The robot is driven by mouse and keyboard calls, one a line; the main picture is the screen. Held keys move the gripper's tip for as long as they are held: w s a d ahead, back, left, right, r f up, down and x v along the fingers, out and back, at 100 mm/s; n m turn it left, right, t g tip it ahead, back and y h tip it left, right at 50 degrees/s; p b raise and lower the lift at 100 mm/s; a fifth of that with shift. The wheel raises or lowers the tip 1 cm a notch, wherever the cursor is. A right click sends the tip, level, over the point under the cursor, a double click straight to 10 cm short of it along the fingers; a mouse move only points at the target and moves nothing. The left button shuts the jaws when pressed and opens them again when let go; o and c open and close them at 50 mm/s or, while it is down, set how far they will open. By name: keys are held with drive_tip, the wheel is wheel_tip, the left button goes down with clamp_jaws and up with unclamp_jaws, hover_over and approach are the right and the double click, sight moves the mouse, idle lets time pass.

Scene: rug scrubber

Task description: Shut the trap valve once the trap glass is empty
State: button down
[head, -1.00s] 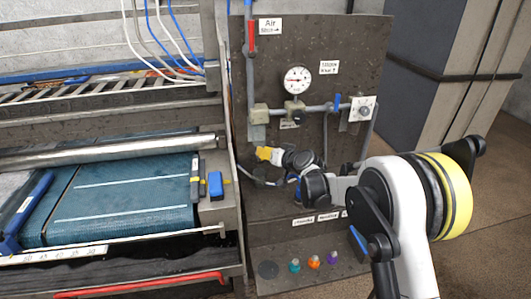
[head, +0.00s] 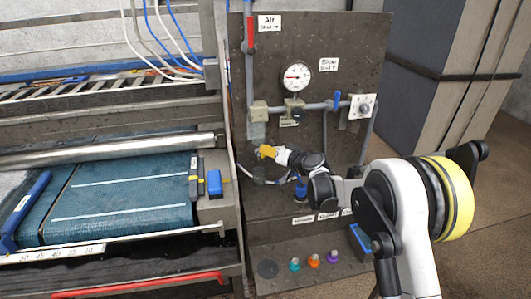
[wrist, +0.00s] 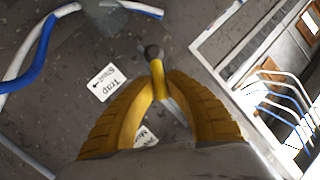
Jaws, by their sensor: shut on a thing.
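The trap valve's yellow lever (wrist: 155,78) with a dark round knob shows in the wrist view, beside a white label (wrist: 109,83) reading "Trap" and "Shut" with an arrow. My gripper (wrist: 157,92) has its two yellow ribbed fingers closed on this lever. In the head view my gripper (head: 264,152) is at the board, just below the trap glass (head: 257,131). The glass looks greyish and see-through; I cannot tell whether any liquid is in it. The valve itself is mostly hidden by my gripper in the head view.
A pressure gauge (head: 296,76) and pipework with a blue lever (head: 337,100) sit above on the board. A red lever (head: 250,35) is at upper left. The teal belt machine (head: 130,205) stands close on the left.

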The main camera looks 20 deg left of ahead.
drive_tip(key=shift+w+d+f+m+t+y+b, duration=0.15)
drive_tip(key=shift+d+f+m+t+y+b, duration=0.15)
drive_tip(key=shift+f+m+y+b, duration=0.8)
drive_tip(key=shift+w+d+f+m+t+y+b, duration=0.2)
drive_tip(key=shift+m+t+y+b, duration=0.3)
drive_tip(key=shift+m+b, duration=1.15)
drive_tip(key=shift+w+d+f+m+t+y+b, duration=0.25)
drive_tip(key=shift+f+m+y+b, duration=0.5)
drive_tip(key=shift+m, duration=1.1)
drive_tip(key=shift+s+r, duration=0.1)
drive_tip(key=shift+r, duration=0.1)
drive_tip(key=c, duration=1.4)
unclamp_jaws()
drive_tip(key=shift+d, duration=0.1)
drive_tip(key=v, duration=1.2)
drive_tip(key=shift+f, duration=0.15)
